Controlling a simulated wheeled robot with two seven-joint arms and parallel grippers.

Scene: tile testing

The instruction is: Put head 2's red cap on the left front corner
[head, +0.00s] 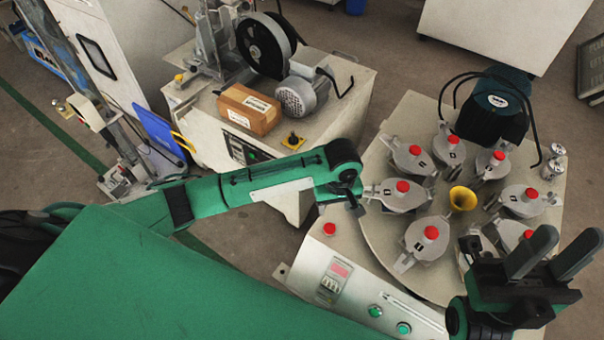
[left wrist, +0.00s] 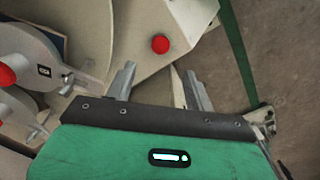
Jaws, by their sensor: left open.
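A round red cap (head: 329,229) sits on the left front corner of the pale machine top; it also shows in the left wrist view (left wrist: 160,43). My left gripper (head: 356,206) is over the machine's left edge. In the left wrist view its fingers (left wrist: 160,84) are apart and empty, with the cap beyond the fingertips. Several grey clamp heads stand in a ring on the round plate, and those I see plainly carry red caps, such as the near one (head: 431,233). Their number labels are too small to read. My right gripper (head: 570,235) is open and empty at the right.
A yellow funnel (head: 462,199) stands mid-ring. A dark green motor (head: 492,105) with black hoses is at the back. A control panel (head: 375,305) with green buttons fronts the machine. A bench with a cardboard box (head: 249,110) stands behind my left arm.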

